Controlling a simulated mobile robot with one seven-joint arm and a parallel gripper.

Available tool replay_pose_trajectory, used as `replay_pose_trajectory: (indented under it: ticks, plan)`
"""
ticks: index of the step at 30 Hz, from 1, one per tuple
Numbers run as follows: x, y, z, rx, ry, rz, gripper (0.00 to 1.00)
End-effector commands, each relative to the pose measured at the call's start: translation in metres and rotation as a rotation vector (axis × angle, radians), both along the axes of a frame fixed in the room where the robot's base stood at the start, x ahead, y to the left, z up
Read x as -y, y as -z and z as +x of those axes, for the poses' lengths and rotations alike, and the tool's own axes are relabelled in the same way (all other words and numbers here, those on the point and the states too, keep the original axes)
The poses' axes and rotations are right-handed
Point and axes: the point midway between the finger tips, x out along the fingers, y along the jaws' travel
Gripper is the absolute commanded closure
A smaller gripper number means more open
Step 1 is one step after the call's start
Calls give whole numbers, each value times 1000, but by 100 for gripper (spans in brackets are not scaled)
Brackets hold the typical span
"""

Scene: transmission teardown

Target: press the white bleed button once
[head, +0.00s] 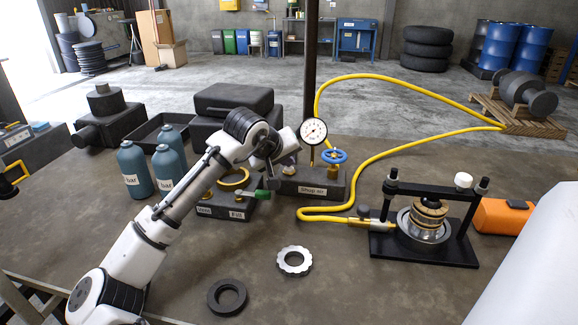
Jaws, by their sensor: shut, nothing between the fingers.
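A white rounded knob (463,180), which could be the white bleed button, stands on the right part of the black press frame (430,192). Another small pale part (289,160) shows beside my gripper, above the block labelled "Shop air" (308,186); I cannot tell which of the two is the button. My gripper (268,172) is shut and empty, pointing down over the left end of the "Shop air" block. My wrist partly hides that end. I cannot tell whether the fingertips touch anything.
A pressure gauge (313,131) and blue valve wheel (334,156) rise from the block. A yellow hose (375,157) loops towards the press. The front middle of the table is mostly clear.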

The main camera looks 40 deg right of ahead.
Motion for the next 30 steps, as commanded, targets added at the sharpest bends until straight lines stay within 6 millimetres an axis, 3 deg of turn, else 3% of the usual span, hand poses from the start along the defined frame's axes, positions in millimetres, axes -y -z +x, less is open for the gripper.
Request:
replay_pose_trajectory:
  ticks: [13,25,30]
  plan:
    - [0,-18,-1,-3,0,2,100]
    - [0,-20,0,-1,0,1,100]
    - [1,-33,0,-2,0,-1,100]
